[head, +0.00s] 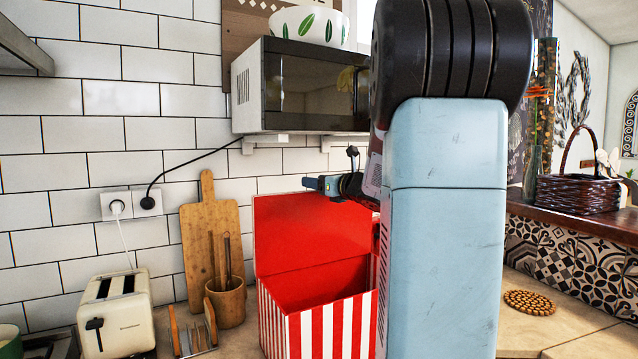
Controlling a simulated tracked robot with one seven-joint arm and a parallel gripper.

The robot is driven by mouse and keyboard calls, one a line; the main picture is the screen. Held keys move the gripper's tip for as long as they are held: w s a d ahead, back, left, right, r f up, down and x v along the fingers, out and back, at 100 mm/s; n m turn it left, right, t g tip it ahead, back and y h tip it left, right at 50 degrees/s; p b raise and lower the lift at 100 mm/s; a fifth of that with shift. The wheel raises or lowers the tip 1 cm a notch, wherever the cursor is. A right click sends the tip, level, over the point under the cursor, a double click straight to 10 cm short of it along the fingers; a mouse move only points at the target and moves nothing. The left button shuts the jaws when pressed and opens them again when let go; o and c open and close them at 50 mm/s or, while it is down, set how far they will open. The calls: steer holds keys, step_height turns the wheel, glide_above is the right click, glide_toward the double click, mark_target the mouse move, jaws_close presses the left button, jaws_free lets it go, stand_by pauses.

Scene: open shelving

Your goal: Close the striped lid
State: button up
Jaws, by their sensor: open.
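A red-and-white striped box (322,325) stands on the counter, partly hidden at its right by my arm. Its lid (305,230) is up at the back, and its plain red inner face shows. The inside of the box is red, and I see nothing in the part that shows. My gripper (313,183) is open, just above the lid's top edge and pointing left. I cannot tell whether it touches the lid.
A cutting board (196,240), a wooden utensil cup (227,303) and a toaster (117,312) stand left of the box. A microwave (300,85) hangs above on brackets. A wicker basket (578,193) and a round trivet (530,302) are at the right.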

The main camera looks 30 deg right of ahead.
jaws_close()
stand_by(0.4)
